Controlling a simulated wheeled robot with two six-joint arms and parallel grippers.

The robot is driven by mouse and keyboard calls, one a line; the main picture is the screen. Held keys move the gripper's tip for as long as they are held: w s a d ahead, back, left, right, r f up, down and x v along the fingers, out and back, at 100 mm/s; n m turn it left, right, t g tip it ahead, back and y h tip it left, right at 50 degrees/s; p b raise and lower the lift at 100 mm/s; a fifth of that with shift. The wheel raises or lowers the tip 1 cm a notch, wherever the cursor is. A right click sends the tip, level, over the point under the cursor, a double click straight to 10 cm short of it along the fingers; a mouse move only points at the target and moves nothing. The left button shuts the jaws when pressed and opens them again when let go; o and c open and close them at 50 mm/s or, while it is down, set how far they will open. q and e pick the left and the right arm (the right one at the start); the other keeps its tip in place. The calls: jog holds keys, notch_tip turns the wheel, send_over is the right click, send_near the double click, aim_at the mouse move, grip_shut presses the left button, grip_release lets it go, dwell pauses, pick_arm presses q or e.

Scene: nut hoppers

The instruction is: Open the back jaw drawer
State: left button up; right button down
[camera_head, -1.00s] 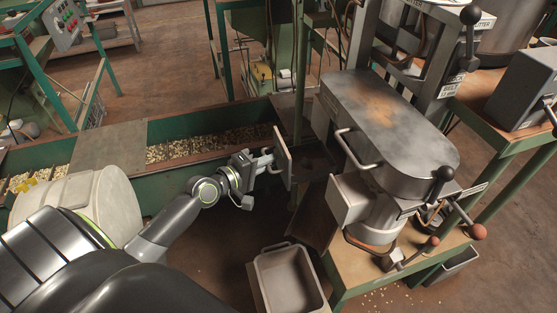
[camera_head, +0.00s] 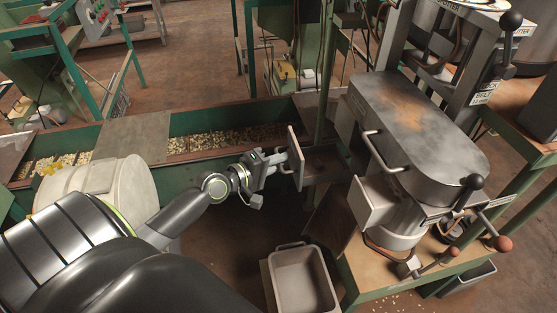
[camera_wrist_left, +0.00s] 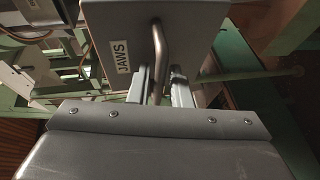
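The jaw drawer's grey front panel (camera_head: 296,157) stands left of the green post in the head view. In the left wrist view the panel (camera_wrist_left: 185,22) carries a label reading JAWS (camera_wrist_left: 119,57). Its bar handle (camera_wrist_left: 158,58) runs between the fingers of my left gripper (camera_wrist_left: 160,88), which look closed around it. In the head view my left gripper (camera_head: 284,160) reaches the panel from the left. Behind the panel, a dark brown drawer body (camera_head: 325,160) shows to the right. My right gripper is not in view.
A grey hopper machine (camera_head: 425,130) with another drawer front (camera_head: 372,203) and levers stands on a wooden table to the right. A grey bin (camera_head: 303,283) is on the floor below. A green trough of nuts (camera_head: 220,138) runs behind my left arm.

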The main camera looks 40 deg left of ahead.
pick_arm(q)
jog(key=b+v, duration=0.2)
jog(key=v, duration=1.5)
jog(key=shift+s+r+b, duration=0.15)
jog(key=shift+b, duration=0.15)
jog(key=shift+a, duration=0.1)
